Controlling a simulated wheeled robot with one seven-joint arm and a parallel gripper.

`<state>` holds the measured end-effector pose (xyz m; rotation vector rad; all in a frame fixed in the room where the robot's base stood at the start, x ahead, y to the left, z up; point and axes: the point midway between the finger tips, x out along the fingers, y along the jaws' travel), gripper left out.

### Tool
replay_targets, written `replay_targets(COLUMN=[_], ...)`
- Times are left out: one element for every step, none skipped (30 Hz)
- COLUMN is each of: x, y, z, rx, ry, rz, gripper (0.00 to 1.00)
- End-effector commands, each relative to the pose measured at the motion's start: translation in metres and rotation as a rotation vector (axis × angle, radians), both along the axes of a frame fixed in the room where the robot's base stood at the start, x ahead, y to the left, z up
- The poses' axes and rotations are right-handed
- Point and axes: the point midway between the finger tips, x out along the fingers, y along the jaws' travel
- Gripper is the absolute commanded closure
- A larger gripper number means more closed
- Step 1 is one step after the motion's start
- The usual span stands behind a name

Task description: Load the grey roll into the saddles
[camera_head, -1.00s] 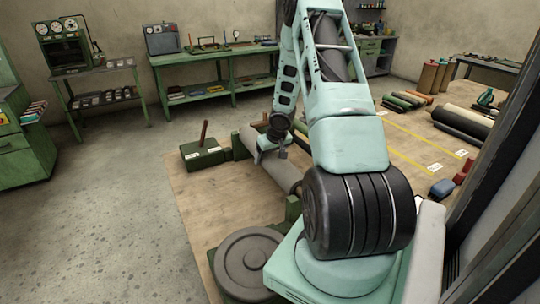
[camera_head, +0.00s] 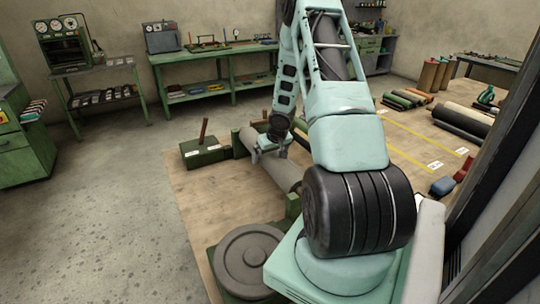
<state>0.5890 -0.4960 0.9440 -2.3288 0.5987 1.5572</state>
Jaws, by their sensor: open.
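The grey roll (camera_head: 284,174) lies slantwise across the wooden board, behind my arm's lower link. Its far end (camera_head: 247,138) shows just left of my gripper. Green saddle blocks stand near its two ends, one at the far end (camera_head: 239,150) and one at the near end (camera_head: 293,203). The roll appears to rest in them, but the contact is partly hidden. My gripper (camera_head: 270,152) is open, right at the roll's far part, its fingers pointing down. I cannot tell whether the fingers touch the roll.
A green block with a brown lever (camera_head: 204,150) stands left of the far saddle. A round grey disc (camera_head: 248,260) lies near the front. Several dark rolls (camera_head: 462,120) lie on the right, past yellow floor lines (camera_head: 410,138). A green workbench (camera_head: 210,72) stands behind. The left floor is clear.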

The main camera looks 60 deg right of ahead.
Motion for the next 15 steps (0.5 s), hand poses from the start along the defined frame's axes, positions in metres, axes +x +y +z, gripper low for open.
replay_targets(x=[0.0, 0.0, -0.002, -0.004, -0.006, -0.009, -0.012, -0.014, -0.017, -0.02, -0.022, -0.025, -0.027, -0.028, -0.031], y=[0.0, 0.0, 0.0, 0.001, 0.002, 0.004, 0.005, 0.006, 0.008, 0.009, 0.01, 0.012, 0.013, 0.014, 0.016], z=[0.009, 0.013, 0.018, 0.023, 0.03, 0.038, 0.044, 0.051, 0.06, 0.066, 0.072, 0.081, 0.086, 0.091, 0.097], rx=[0.0, -0.001, 0.0, 0.0, 0.0, -0.001, -0.002, -0.001, -0.001, 0.0, -0.001, -0.001, 0.001, 0.0, 0.0], ry=[-0.001, -0.001, -0.002, -0.002, -0.003, -0.003, -0.002, -0.003, -0.003, -0.003, -0.002, -0.003, -0.003, -0.002, -0.002], rz=[-0.001, -0.001, -0.002, -0.003, -0.004, -0.005, -0.004, -0.005, -0.005, -0.006, -0.004, -0.004, -0.005, -0.004, -0.004], gripper=[0.0, 0.0, 0.0, 0.0, 0.0, 0.0, 0.0, 0.0, 0.0, 0.0, 0.0, 0.0, 0.0, 0.0, 0.0])
